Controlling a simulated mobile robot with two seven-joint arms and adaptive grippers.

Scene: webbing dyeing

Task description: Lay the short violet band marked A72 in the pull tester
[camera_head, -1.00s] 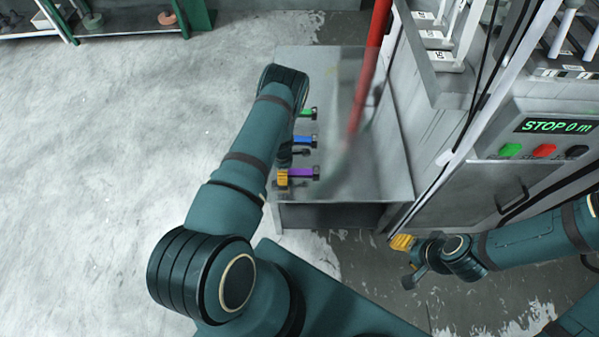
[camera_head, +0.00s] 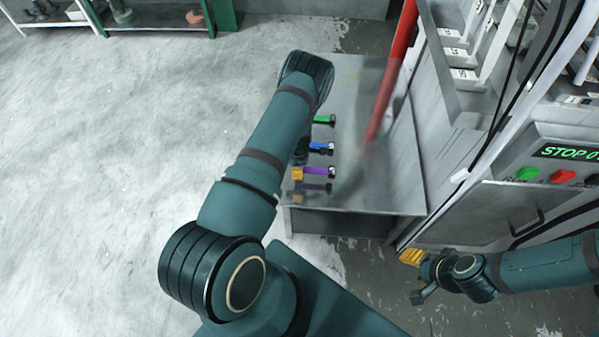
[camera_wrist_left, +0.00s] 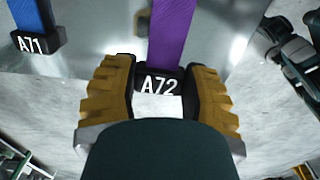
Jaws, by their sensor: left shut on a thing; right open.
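The short violet band (camera_head: 318,171) is held at its left end by my left gripper (camera_head: 297,174), just above the metal table. A dark shadow or reflection shows below it. In the left wrist view the violet band (camera_wrist_left: 170,35) ends in a black block marked A72 (camera_wrist_left: 158,82), between the yellow fingers of the left gripper (camera_wrist_left: 158,98). My right gripper (camera_head: 413,275) is open and empty, low in front of the grey machine, away from the band.
A blue band (camera_head: 319,146), marked A71 in the wrist view, and a green band (camera_head: 323,120) lie on the metal table (camera_head: 400,190). A blurred red pole (camera_head: 390,75) slants over the table. The grey machine (camera_head: 495,210) stands at the right. Floor at the left is clear.

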